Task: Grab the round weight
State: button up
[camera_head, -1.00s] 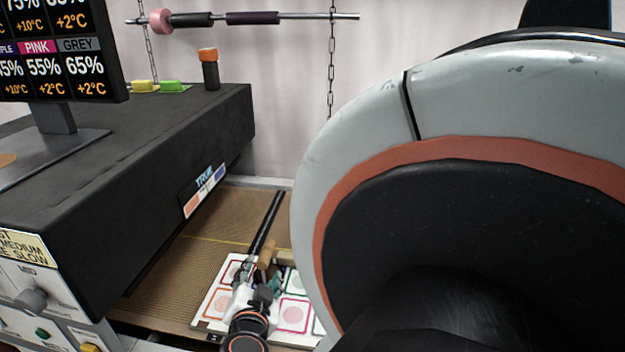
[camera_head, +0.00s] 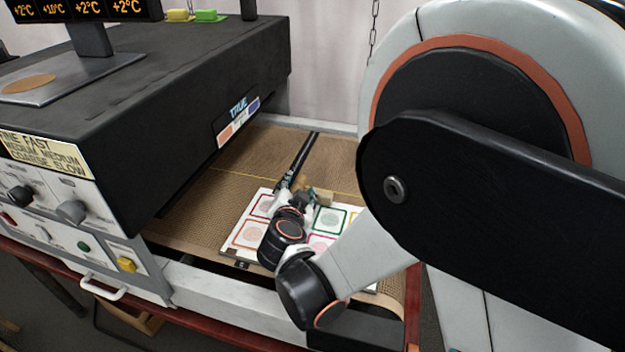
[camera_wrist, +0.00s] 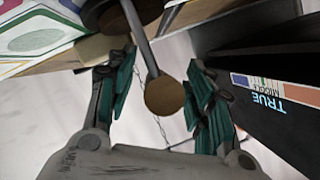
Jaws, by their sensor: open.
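In the wrist view, a round wooden knob (camera_wrist: 165,96) sits on a thin metal rod between the spread teal finger pads of my gripper (camera_wrist: 161,66). The rod leads to a dark round body (camera_wrist: 120,14) at the top edge, partly cut off; this looks like the round weight. The fingers stand on both sides of the knob, with gaps visible, and my gripper is open. In the head view, my gripper (camera_head: 307,192) is low over the printed board, and its wrist hides much of what is there.
A board with coloured squares (camera_head: 250,234) lies on the brown mesh belt (camera_head: 225,185). A tan block (camera_head: 325,197) is close by the gripper. A dark bar (camera_head: 300,155) lies behind. The black dryer housing (camera_head: 150,110), with its TRUE label (camera_wrist: 265,100), stands to the left in the head view.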

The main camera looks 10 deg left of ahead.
grip_shut()
jog(key=shift+r, duration=0.15)
